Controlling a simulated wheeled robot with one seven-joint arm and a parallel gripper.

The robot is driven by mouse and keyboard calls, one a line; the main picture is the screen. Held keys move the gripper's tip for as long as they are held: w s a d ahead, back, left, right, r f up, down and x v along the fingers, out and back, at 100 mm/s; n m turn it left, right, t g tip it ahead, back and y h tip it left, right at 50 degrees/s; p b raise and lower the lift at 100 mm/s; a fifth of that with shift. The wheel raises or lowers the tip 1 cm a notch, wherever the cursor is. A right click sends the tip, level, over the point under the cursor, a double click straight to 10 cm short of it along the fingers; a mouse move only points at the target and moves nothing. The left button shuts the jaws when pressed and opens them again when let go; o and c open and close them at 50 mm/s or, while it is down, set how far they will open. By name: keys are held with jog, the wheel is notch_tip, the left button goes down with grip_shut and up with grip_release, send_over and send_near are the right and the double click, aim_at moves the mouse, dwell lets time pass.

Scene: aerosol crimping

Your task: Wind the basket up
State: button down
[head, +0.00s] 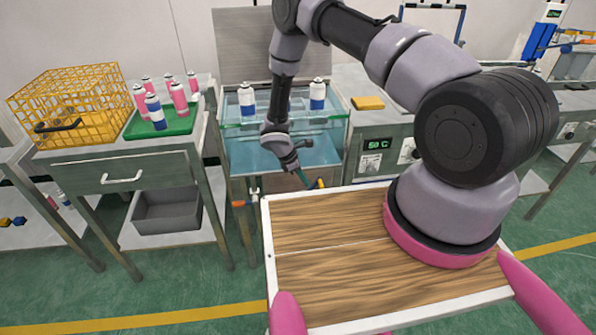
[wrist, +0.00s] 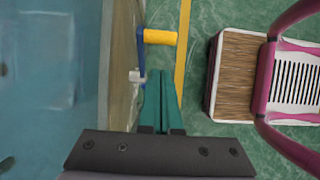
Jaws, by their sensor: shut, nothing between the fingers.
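A water tank (head: 250,157) with clear walls stands ahead of me. Blue-and-white cans (head: 247,99) stand upright at its back, partly behind my arm; I cannot make out a basket around them. A crank with a blue arm and yellow handle (wrist: 160,37) sits at the tank's front side; the handle also shows small in the head view (head: 316,184). My gripper (head: 303,178) is shut and empty at the tank's front edge. In the wrist view its green fingers (wrist: 163,85) are together just below the handle, beside the silver hub (wrist: 137,76), apart from the handle.
A yellow wire basket (head: 68,100) and a green tray (head: 165,125) with pink cans and a blue can stand on the left bench. A yellow sponge-like block (head: 367,102) and a temperature display (head: 376,144) are right of the tank.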

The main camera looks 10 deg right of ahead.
aim_at(322, 184)
jog(key=d, duration=0.3)
jog(key=shift+f, duration=0.4)
jog(key=shift+d, duration=0.25)
jog(key=shift+d+y, duration=0.25)
jog(key=shift+y, duration=0.15)
jog(key=shift+d+f, duration=0.1)
jog(key=shift+s+d+f+y, duration=0.1)
jog(key=shift+d+f+y, duration=0.15)
jog(key=shift+d+y, duration=0.35)
jog(key=shift+d+f+y, duration=0.25)
jog(key=shift+d+y, duration=0.25)
jog(key=shift+d, duration=0.1)
jog(key=d+f, duration=0.5)
jog(key=f, duration=0.1)
jog(key=shift+d+f, duration=0.15)
jog(key=shift+f, duration=0.2)
